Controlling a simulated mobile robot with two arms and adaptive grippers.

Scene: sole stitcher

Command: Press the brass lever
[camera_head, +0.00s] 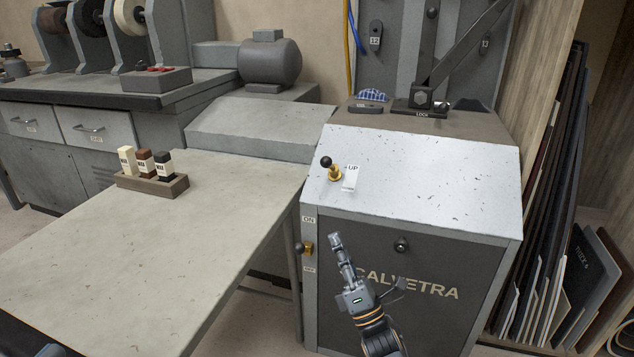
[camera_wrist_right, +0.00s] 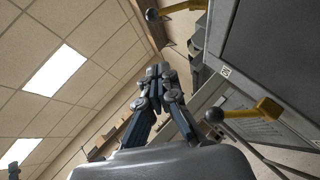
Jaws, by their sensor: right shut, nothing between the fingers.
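A brass lever (camera_head: 308,248) with a dark ball knob sits at the left edge of the grey machine's front, between an ON and an OFF label. It shows large at the right of the right wrist view (camera_wrist_right: 258,108). A second brass lever (camera_head: 334,174) with a black ball stands on the sloped top panel beside an UP tag; it also shows at the top of the wrist view (camera_wrist_right: 185,7). My right gripper (camera_head: 335,240) is shut and empty, in front of the machine, to the right of the ON/OFF lever in the head view and apart from it.
Leaning sheets (camera_head: 555,200) line the right side. A large dark lever (camera_head: 460,50) rises at the machine's back. Floor is clear before the machine.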

